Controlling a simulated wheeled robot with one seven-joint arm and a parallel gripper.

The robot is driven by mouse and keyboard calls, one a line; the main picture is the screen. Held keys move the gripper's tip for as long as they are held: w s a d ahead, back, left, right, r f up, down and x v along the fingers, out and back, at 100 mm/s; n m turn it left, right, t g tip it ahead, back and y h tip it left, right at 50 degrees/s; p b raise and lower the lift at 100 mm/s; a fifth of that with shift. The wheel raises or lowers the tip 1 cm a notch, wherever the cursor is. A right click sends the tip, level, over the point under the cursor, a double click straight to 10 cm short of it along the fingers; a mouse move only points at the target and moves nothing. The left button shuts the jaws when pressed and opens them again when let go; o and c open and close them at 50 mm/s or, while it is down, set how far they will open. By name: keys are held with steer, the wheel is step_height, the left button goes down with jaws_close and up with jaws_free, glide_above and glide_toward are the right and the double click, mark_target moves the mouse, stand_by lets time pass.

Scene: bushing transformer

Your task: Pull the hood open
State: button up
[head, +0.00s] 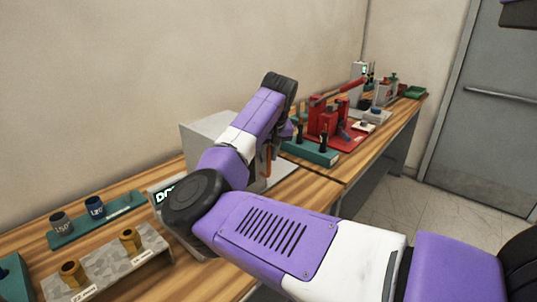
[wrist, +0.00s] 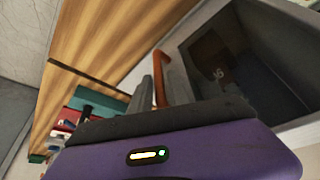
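The hood is a light grey box (head: 205,128) on the wooden bench, partly hidden behind my arm in the head view. My gripper's body hides the finger bases, so I cannot tell whether the fingers are closed around the handle. How far the hood is open is unclear.
A red press (head: 325,118) and a green rack (head: 312,151) stand farther along the bench. A stone-patterned holder (head: 105,262) with brass bushings and a green strip (head: 97,220) with dark cups lie at the near left. Open floor (head: 385,205) is at the right, before a grey door.

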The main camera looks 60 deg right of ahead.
jaws_close()
stand_by(1.4)
